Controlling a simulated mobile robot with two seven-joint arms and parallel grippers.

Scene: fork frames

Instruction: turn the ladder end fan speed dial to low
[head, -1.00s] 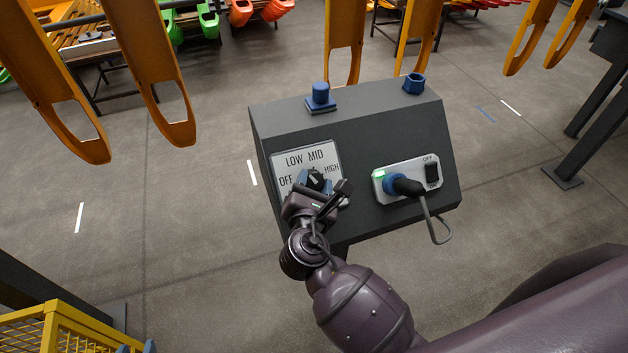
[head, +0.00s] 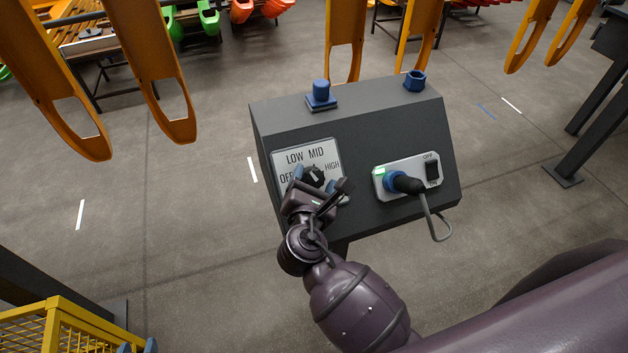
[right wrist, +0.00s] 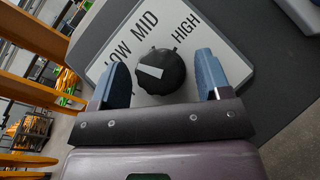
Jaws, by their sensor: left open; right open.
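The black fan speed dial (head: 313,175) sits on a white plate (head: 277,160) marked OFF, LOW, MID and HIGH, on the face of a dark grey control box (head: 355,125). In the right wrist view the dial (right wrist: 160,73) carries a white mark pointing left, roughly towards LOW. My right gripper (right wrist: 163,80) is open, its blue fingers on either side of the dial with visible gaps. The left finger hides most of OFF. Only the blue fingertips of my left gripper (head: 137,348) show at the bottom left edge; they are apart.
Orange slotted frames (head: 150,60) hang behind. A yellow mesh crate (head: 75,330) is at the lower left. The floor around the box is open.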

